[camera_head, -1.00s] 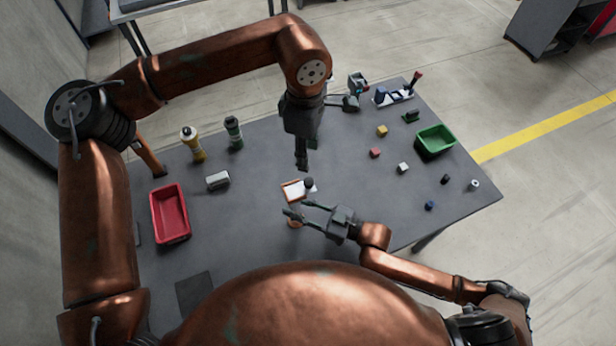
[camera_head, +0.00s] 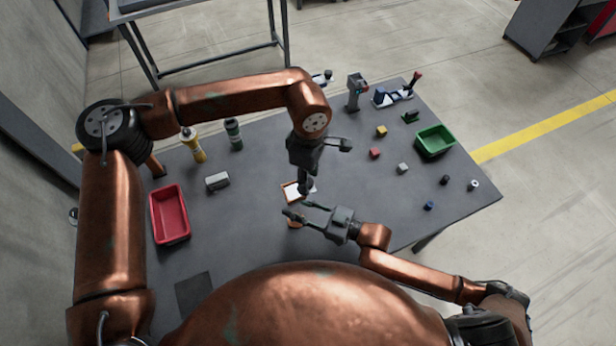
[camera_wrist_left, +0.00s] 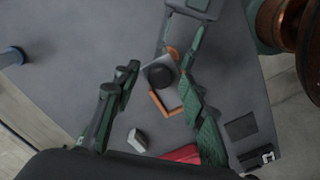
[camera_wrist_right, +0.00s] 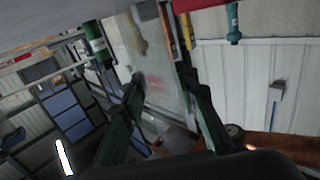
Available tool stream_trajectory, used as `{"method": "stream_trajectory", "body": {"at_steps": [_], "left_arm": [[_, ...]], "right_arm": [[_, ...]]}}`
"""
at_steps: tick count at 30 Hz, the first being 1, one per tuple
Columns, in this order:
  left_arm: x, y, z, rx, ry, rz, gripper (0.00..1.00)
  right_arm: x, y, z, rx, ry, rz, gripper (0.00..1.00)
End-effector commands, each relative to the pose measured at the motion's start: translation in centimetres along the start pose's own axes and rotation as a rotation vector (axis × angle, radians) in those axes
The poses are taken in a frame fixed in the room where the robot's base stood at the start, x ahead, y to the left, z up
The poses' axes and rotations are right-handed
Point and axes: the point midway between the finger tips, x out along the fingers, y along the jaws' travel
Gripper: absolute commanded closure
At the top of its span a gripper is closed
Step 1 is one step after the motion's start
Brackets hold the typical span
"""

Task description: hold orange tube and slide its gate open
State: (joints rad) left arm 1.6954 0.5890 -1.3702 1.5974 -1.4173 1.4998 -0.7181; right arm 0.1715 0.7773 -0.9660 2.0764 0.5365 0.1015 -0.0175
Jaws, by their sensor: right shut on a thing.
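The orange tube (camera_head: 294,223) is over the near middle of the table, with its orange-rimmed gate part (camera_head: 285,192) around a pale plate. My right gripper (camera_head: 297,210) is shut on the tube from the right. My left gripper (camera_head: 306,190) hangs over the pale plate, pointing down. In the left wrist view its fingers are spread, with the dark round knob (camera_wrist_left: 160,75) and orange frame (camera_wrist_left: 167,108) between and beyond them. I cannot tell whether a finger touches the knob. The right wrist view shows orange (camera_wrist_right: 178,140) between the right fingers, partly hidden.
A red bin (camera_head: 169,214) stands at the left and a green bin (camera_head: 435,141) at the right.

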Motion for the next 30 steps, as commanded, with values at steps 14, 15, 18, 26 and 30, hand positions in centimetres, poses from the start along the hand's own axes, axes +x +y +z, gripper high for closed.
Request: {"method": "stream_trajectory", "body": {"at_steps": [14,15,18,26,30], "left_arm": [[0.15,0.01,0.01,0.000,0.000,0.000,0.74],[0.15,0.01,0.01,0.000,0.000,0.000,0.77],[0.14,0.02,0.01,0.000,0.000,0.000,0.83],[0.13,0.02,0.01,0.000,0.000,0.001,1.00],[0.12,0.03,0.01,0.000,0.000,0.001,1.00]], "right_arm": [[0.00,-0.02,0.01,0.001,0.000,0.000,1.00],[0.00,-0.02,0.01,0.001,0.000,0.000,1.00],[-0.01,-0.02,0.01,0.001,0.000,0.000,1.00],[-0.01,-0.02,0.01,0.001,0.000,0.000,1.00],[-0.01,-0.02,0.02,0.001,0.000,0.000,1.00]]}}
